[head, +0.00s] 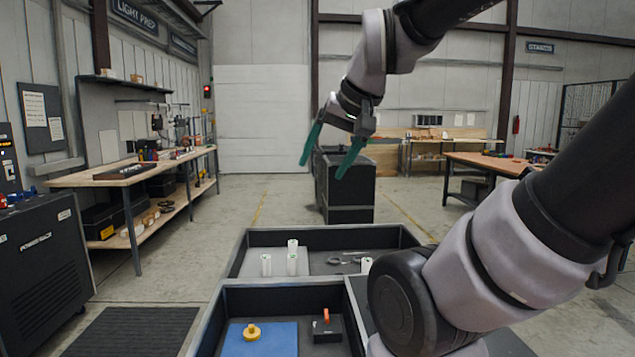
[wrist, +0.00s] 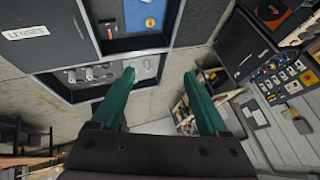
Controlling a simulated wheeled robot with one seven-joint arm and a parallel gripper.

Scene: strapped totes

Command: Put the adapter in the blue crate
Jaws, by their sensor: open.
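My gripper (head: 322,168) is open and empty, held high above the far end of the totes, with its green fingers spread. The blue surface also shows in the wrist view (wrist: 137,14). I see no separate blue-walled crate; I cannot tell whether the blue surface is the blue crate. The adapter is not clearly identifiable.
The near dark tote (head: 290,284) also holds a black box with an orange part (head: 326,326). The far tote (head: 325,236) holds several white cylinders (head: 292,262) and grey metal pieces (head: 335,261). A black cabinet (head: 346,190) stands behind. A workbench (head: 130,177) lines the left wall.

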